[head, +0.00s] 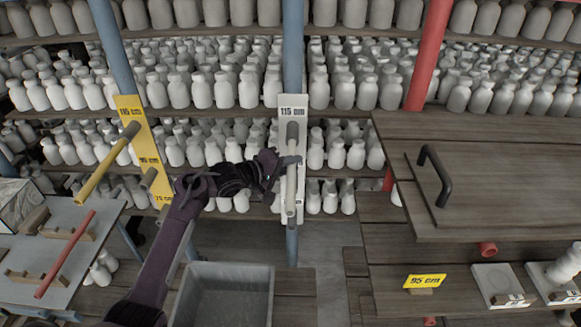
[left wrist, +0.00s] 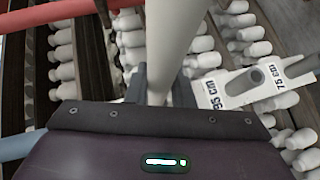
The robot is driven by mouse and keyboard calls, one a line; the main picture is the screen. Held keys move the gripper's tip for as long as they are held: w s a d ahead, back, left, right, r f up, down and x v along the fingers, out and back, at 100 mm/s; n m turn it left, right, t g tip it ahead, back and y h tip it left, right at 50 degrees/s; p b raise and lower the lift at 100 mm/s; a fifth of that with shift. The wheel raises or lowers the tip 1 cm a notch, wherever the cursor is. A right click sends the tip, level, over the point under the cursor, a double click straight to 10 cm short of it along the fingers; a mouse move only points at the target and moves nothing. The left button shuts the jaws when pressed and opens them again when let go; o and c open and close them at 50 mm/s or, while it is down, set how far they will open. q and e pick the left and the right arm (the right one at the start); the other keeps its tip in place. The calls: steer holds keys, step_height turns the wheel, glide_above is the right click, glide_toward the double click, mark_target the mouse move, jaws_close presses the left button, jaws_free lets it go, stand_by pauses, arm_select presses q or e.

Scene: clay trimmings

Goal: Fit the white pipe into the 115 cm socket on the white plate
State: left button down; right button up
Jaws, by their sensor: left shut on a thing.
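The white plate (head: 299,103) hangs upright on a blue post in the middle of the head view, with the 115 cm label at its top. A grey socket (head: 292,131) projects just under that label. My left gripper (head: 290,161) is shut on the white pipe (head: 291,188), in front of the plate. The pipe's far end lines up with the 115 cm socket in the head view; whether it is inside cannot be told. In the left wrist view the pipe (left wrist: 172,45) runs away from the jaws, with the plate's 95 cm and 75 cm labels beside it. My right gripper is out of view.
A yellow plate (head: 129,104) on the left post has a yellow pipe (head: 100,172) at its 115 cm socket. A red pipe (head: 65,254) lies on wooden blocks at left. A grey bin (head: 222,268) stands below. Shelves of white bottles fill the back.

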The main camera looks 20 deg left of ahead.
arm_select(q)
steer(key=shift+w+a+b, duration=0.25)
steer(key=shift+w+b, duration=0.05)
steer(key=shift+w, duration=0.5)
steer(key=c, duration=1.2)
jaws_free()
steer(key=shift+o, duration=0.2)
steer(key=shift+s+a, duration=0.15)
steer(key=shift+s, duration=0.05)
steer(key=b+v, duration=0.2)
steer(key=v, duration=0.5)
steer(key=shift+s, duration=0.15)
steer(key=shift+r, duration=0.15)
